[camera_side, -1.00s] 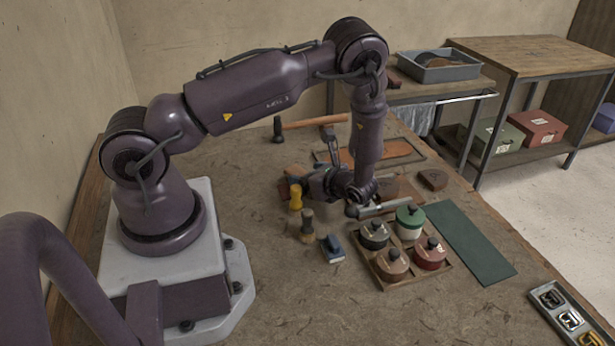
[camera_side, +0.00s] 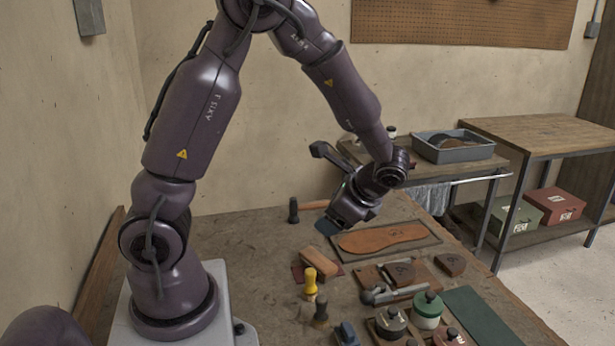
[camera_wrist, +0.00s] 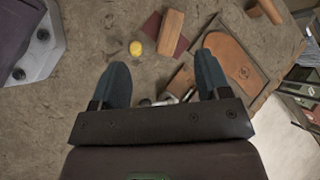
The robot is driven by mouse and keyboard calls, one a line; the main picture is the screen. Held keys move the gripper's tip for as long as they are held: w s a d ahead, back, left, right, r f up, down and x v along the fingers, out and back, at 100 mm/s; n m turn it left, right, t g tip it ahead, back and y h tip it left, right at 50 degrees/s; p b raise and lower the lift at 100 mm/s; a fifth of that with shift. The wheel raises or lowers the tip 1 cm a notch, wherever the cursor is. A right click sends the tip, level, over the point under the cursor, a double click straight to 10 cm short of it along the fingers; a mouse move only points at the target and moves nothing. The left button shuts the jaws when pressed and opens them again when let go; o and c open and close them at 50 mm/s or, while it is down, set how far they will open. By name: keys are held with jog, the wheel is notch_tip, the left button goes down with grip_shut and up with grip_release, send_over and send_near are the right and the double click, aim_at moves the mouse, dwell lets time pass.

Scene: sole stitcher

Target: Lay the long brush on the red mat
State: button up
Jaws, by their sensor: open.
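The long brush (camera_side: 320,262), a wooden block, lies across the dark red mat (camera_side: 298,273) on the bench. The mat shows on both sides of it. In the wrist view the brush (camera_wrist: 171,32) again lies over the mat (camera_wrist: 151,25), ahead of my fingers. My gripper (camera_side: 328,229) is raised above the bench, up and behind the brush in the side view, and apart from it. In the wrist view its two blue-green fingers (camera_wrist: 162,72) are spread with nothing between them. The brush's underside is hidden.
A yellow-handled tool (camera_side: 310,281) and a dark-topped tool (camera_side: 320,310) stand close in front of the brush. A tan sole piece (camera_side: 382,238) lies on a framed board to the right. Lidded pots (camera_side: 428,308) stand front right.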

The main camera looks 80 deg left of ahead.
jog(key=s+d+r+n+t+h, duration=0.3)
jog(key=s+d+r+t, duration=0.1)
jog(key=d+r, duration=0.2)
jog(key=s+d+r+n+t+h, duration=0.4)
jog(key=s+d+r+t, duration=0.1)
jog(key=r, duration=0.4)
jog(key=shift+d, duration=0.5)
